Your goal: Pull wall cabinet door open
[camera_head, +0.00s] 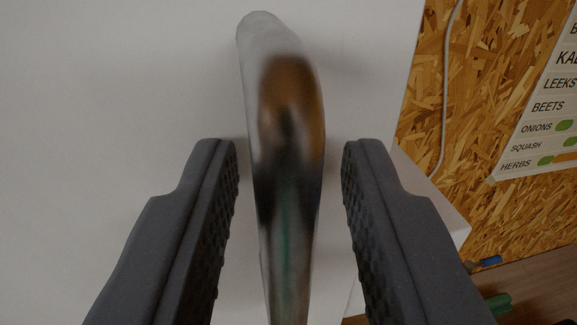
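The white wall cabinet door (130,90) fills the left and middle of the view. A shiny metal bar handle (288,150) runs up and down on it, near its right edge. My gripper (290,165) is open, with one dark ridged finger on each side of the handle. Gaps show between the handle and both fingers, so neither finger appears to touch it. The handle's lower end runs out of the picture. The door looks closed, but its hinge side is out of view.
A chipboard wall (470,90) with a pale cable (445,100) is at the right. A vegetable list sign (540,110) hangs there. Below it, a blue object (488,262) and a green object (497,304) lie near a brown surface at the lower right.

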